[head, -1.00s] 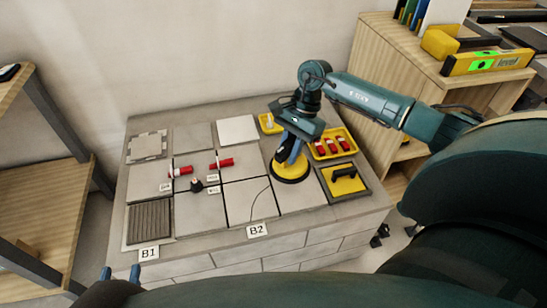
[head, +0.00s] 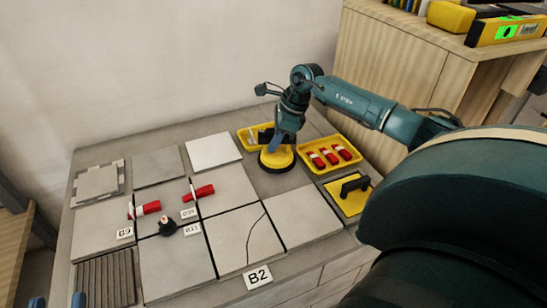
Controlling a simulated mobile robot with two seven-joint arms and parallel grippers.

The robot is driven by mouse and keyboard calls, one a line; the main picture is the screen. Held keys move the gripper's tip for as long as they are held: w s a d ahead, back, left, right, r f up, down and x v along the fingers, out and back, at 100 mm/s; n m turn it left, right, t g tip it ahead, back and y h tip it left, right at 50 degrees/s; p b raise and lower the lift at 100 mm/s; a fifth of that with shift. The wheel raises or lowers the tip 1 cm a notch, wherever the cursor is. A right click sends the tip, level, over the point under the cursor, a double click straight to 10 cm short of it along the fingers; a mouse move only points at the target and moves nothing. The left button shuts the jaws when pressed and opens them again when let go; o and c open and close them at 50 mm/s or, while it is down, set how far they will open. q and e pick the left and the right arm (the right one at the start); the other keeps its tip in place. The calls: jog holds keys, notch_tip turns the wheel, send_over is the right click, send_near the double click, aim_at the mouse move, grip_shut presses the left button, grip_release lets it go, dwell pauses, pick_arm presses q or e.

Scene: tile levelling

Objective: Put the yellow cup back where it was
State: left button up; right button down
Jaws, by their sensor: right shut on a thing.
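The yellow cup (head: 276,160) is a round yellow disc with a dark rim, at the back of the tiled slab between the two yellow trays. My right gripper (head: 276,144) comes down from above and is shut on its handle, which is mostly hidden by the gripper. The cup looks upright and level; I cannot tell if it touches the slab. My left gripper (head: 58,301) shows only as two blue fingertips set apart at the bottom left edge, with nothing seen between them.
A yellow tray (head: 329,171) with several red wedges lies right of the cup; a smaller yellow tray (head: 244,143) lies behind left. Red wedges and clips stand among the tiles. A cracked tile (head: 240,237) is by the B2 label.

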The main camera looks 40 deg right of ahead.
aim_at(274, 154)
notch_tip(274, 154, down, 5)
jog(key=shift+r+b, duration=0.15)
jog(key=shift+b, duration=0.7)
pick_arm(q)
jog(key=shift+d+r+h, duration=0.15)
jog(key=shift+h, duration=0.15)
pick_arm(e)
jog(key=shift+w, duration=0.1)
jog(key=c, duration=1.7)
grip_release()
jog(key=shift+f, duration=0.3)
jog(key=shift+c, duration=0.2)
jog(key=o, duration=0.5)
jog(key=shift+c, duration=0.2)
jog(key=shift+r, duration=0.1)
